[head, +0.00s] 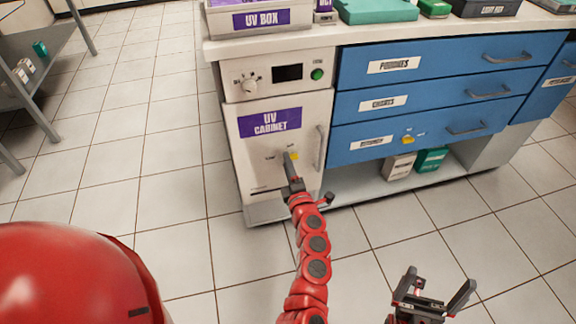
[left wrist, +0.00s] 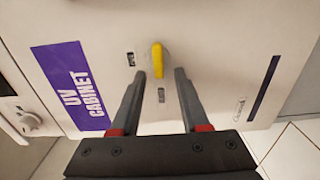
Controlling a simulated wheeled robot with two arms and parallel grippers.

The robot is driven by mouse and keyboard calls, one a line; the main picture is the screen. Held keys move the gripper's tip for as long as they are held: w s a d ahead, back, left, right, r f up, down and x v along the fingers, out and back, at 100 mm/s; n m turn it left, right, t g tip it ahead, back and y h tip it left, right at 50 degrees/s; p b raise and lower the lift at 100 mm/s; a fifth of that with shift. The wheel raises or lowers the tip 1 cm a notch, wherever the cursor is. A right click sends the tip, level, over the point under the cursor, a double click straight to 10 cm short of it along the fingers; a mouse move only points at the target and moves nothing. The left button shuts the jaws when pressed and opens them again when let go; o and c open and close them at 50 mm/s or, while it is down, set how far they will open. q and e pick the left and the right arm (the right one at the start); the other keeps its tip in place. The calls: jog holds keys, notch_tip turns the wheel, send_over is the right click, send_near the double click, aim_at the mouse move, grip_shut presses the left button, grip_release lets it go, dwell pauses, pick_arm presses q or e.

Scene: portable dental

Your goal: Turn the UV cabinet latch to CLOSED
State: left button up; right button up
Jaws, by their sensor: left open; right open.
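The UV cabinet (head: 262,160) is a white unit with a purple label, and its door looks shut. Its small yellow latch (head: 294,156) is on the door, partly hidden behind my left gripper (head: 288,162). In the left wrist view, the yellow latch (left wrist: 157,58) points along the fingers, with its near end between the tips of my open left gripper (left wrist: 160,72). I cannot tell if either finger touches it. My right gripper (head: 433,293) is open and empty, low at the right, away from the cabinet.
A door handle (head: 320,147) stands just right of the latch. Above are a knob (head: 249,85) and a green button (head: 317,74). Blue drawers (head: 440,90) with grey handles are to the right. The tiled floor (head: 170,190) in front is clear.

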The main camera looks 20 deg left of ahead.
pick_arm(q)
jog(key=shift+s+d, duration=0.1)
jog(key=p+v, duration=0.4)
jog(key=v, duration=1.3)
jog(key=shift+s, duration=0.1)
